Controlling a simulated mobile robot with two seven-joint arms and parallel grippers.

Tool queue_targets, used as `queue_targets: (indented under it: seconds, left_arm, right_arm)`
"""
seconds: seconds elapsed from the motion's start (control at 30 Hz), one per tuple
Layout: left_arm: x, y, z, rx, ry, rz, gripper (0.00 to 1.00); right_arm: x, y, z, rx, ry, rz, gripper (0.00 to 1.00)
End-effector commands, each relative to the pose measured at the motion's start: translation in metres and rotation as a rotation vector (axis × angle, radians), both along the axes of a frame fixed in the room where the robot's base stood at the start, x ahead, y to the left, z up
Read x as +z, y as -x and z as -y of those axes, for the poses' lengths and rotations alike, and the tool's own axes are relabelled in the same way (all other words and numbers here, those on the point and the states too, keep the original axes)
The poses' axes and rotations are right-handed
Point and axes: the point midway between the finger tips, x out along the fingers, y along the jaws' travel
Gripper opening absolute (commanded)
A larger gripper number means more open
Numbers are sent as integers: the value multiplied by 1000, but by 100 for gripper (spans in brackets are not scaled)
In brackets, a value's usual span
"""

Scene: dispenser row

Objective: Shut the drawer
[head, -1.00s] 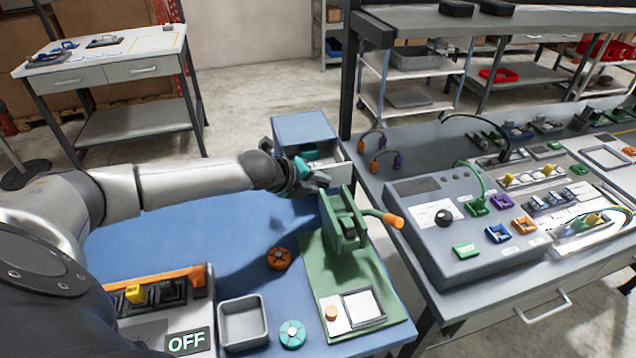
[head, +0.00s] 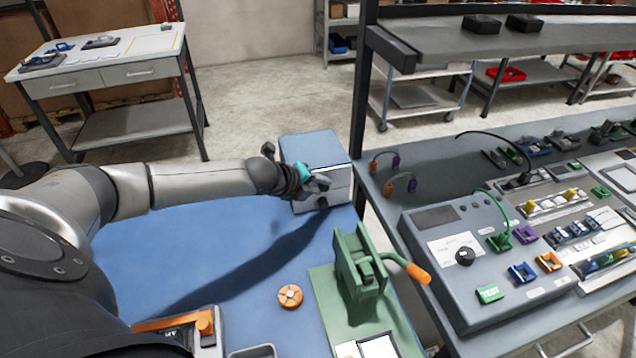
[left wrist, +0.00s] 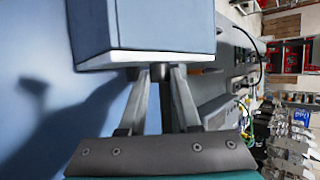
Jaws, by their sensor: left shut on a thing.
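The drawer unit is a blue-grey box (head: 315,147) at the back of the blue table. Its pale drawer front (head: 338,190) looks level with the box, with no open compartment showing. My left gripper (head: 322,184) is at the drawer front, its fingers closed on the small dark drawer handle (left wrist: 160,72). In the left wrist view the box (left wrist: 145,28) is straight ahead, with a white strip along its edge, and the fingers meet at the handle. The drawer's inside is hidden. My right gripper is not in view.
A green press (head: 362,265) with an orange-tipped lever stands in front of the drawer unit. An orange round part (head: 290,296) lies on the blue table (head: 225,240). A grey test panel (head: 470,260) is on the bench to the right. The table left of the press is mostly clear.

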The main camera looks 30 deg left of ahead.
Motion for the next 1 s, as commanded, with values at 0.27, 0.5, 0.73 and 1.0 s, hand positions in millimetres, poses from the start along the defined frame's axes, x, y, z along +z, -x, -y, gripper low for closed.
queue_targets:
  seconds: [0.27,0.5,0.73,1.0]
  left_arm:
    - [3,-2,-5,8,-7,5,48]
    - [3,-2,-4,6,-5,6,62]
    - [3,-2,-3,4,-4,5,62]
    - [3,0,-3,4,-4,3,62]
  right_arm:
    - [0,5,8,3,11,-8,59]
    - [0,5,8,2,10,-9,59]
    - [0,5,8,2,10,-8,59]
    - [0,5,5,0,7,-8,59]
